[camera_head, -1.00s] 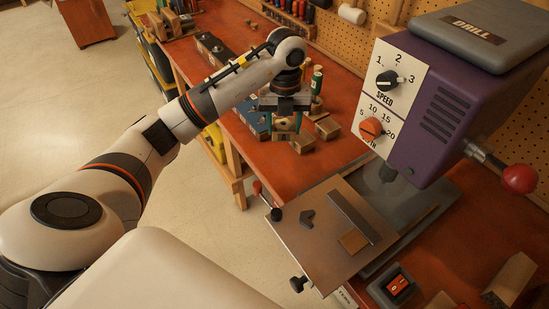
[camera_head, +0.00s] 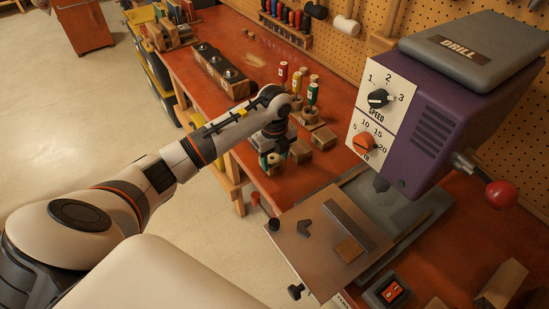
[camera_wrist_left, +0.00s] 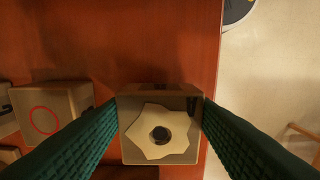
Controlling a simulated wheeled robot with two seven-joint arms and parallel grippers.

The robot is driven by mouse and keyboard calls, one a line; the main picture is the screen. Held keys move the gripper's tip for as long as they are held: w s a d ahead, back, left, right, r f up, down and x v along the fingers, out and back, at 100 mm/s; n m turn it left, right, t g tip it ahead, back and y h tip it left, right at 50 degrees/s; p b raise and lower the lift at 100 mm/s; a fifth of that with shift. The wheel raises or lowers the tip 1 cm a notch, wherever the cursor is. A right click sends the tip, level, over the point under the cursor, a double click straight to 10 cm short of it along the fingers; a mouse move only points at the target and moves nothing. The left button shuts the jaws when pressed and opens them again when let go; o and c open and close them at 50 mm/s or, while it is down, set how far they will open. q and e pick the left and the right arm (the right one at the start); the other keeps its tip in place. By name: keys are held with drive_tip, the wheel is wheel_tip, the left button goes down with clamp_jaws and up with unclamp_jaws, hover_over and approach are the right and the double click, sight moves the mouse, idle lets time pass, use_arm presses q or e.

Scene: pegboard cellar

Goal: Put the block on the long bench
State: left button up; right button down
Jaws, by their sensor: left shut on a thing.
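My left gripper (camera_head: 271,158) is near the front edge of the long red-brown bench (camera_head: 335,88). In the left wrist view its green ridged fingers stand on both sides of a wooden block (camera_wrist_left: 187,148), and it is shut on it. The block's face has a pale star shape with a dark round spot in the middle. The bench top (camera_wrist_left: 140,40) shows behind the block, with the bench edge and pale floor to its right. I cannot tell whether the block touches the bench. In the head view the gripper largely hides it. My right gripper is not in view.
Other wooden blocks (camera_head: 323,138) stand close by on the bench; one has a red ring (camera_wrist_left: 45,118). A long dark holder (camera_head: 222,72) lies further back. A purple drill press (camera_head: 430,110) with a metal plate (camera_head: 305,262) stands right.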

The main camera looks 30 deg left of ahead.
use_arm(q)
drive_tip(key=shift+f, duration=0.5)
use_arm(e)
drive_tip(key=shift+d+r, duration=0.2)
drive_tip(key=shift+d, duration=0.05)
use_arm(q)
drive_tip(key=shift+f, duration=0.2)
drive_tip(key=o, duration=1)
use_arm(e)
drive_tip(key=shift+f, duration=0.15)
